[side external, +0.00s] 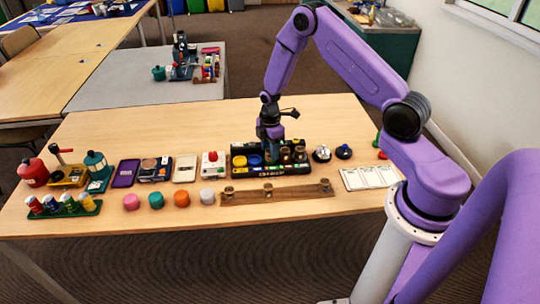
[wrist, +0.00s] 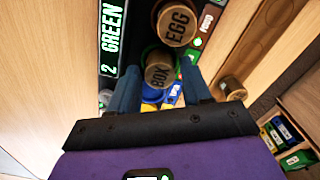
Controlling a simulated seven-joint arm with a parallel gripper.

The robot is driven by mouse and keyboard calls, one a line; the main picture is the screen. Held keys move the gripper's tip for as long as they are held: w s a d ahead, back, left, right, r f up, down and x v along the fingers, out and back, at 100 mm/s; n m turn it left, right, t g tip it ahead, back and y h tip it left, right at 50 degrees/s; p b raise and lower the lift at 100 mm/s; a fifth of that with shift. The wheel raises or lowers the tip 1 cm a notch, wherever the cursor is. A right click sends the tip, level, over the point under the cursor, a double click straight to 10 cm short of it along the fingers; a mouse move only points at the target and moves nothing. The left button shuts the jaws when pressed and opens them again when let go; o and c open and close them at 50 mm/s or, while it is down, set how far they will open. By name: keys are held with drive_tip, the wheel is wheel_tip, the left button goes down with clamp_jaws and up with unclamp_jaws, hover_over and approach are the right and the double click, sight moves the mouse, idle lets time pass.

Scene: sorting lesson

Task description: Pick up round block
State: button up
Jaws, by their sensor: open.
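Several round blocks stand in a row near the table's front edge in the side view: pink (side external: 131,202), teal (side external: 156,200), orange (side external: 181,199) and pale grey (side external: 207,196). I cannot tell which round block the task means. My gripper (side external: 271,152) is to their right, low over a black tray (side external: 272,171) with coloured cups and brown-topped cylinders. In the wrist view my gripper (wrist: 160,88) is open. A round cylinder marked BOX (wrist: 159,72) shows between its fingers; contact is unclear. A cylinder marked EGG (wrist: 176,24) is just beyond.
A wooden rail with metal pegs (side external: 290,192) lies before the tray. A white card (side external: 369,177) lies right. Left are a red pot (side external: 33,172), a green lantern (side external: 97,166) and a bottle rack (side external: 64,209). The table's front edge strip is clear.

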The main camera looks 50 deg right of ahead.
drive_tip(key=shift+c, duration=0.3)
drive_tip(key=c, duration=0.7)
drive_tip(key=shift+r, duration=0.2)
drive_tip(key=shift+w+r, duration=0.1)
drive_tip(key=shift+r, duration=0.4)
drive_tip(key=s+a+r, duration=0.1)
drive_tip(key=s+r, duration=0.3)
drive_tip(key=s+a+r, duration=0.1)
drive_tip(key=s+r, duration=0.2)
drive_tip(key=s, duration=0.2)
drive_tip(key=s+a+r, duration=0.1)
drive_tip(key=s+r, duration=0.3)
drive_tip(key=s, duration=0.1)
drive_tip(key=shift+r, duration=0.35)
